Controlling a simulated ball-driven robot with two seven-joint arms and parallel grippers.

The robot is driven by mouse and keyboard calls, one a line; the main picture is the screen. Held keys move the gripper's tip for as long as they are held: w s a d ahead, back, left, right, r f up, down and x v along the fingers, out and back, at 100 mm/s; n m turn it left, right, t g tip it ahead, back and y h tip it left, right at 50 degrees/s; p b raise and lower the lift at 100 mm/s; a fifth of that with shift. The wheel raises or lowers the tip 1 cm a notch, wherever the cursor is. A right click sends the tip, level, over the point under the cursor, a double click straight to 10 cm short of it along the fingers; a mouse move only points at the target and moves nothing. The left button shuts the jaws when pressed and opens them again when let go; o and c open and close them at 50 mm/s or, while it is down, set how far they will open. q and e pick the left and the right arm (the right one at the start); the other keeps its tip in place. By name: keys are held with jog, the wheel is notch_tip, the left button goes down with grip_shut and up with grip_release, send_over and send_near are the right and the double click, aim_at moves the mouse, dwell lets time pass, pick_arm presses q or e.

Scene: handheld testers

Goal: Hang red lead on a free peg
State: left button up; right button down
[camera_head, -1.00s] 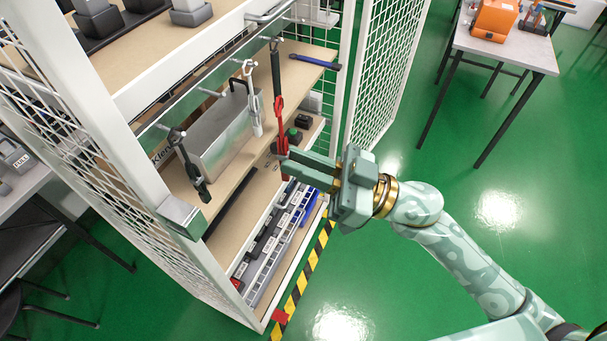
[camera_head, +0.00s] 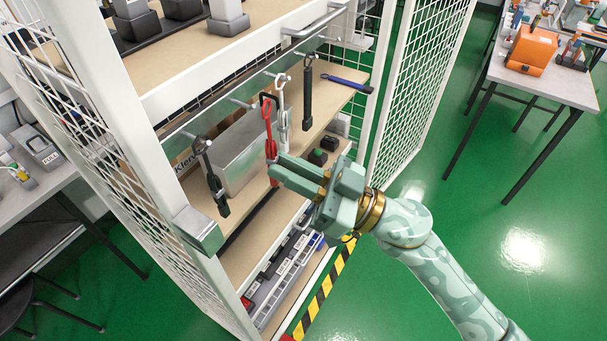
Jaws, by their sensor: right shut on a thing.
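The red lead (camera_head: 268,128) hangs upright from my right gripper (camera_head: 274,174), which is shut on its lower end. Its dark loop end is at the top, close to the tip of a bare peg (camera_head: 239,103) on the rail. I cannot tell whether the loop touches that peg. A black lead (camera_head: 214,182) hangs on the peg to the left. A grey-white lead (camera_head: 283,122) and another black lead (camera_head: 308,98) hang on pegs to the right. The red lead partly covers the grey-white one. My left gripper is not in view.
The rail (camera_head: 222,95) runs along the front of a white mesh cabinet. Behind the leads, a silver box (camera_head: 232,158) stands on a shelf, and a blue-handled tool (camera_head: 346,83) lies farther right. The open mesh door (camera_head: 420,85) is right of my gripper.

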jog(key=shift+w+a+f+b, duration=0.15)
jog(key=shift+w+a+b, duration=0.5)
jog(key=shift+a, duration=0.4)
jog(key=shift+w+a+f+p, duration=0.25)
jog(key=shift+w+a+p, duration=0.15)
jog(key=shift+p, duration=0.15)
jog(key=shift+f, duration=0.15)
jog(key=c, duration=1.3)
grip_release()
jog(key=shift+c, duration=0.2)
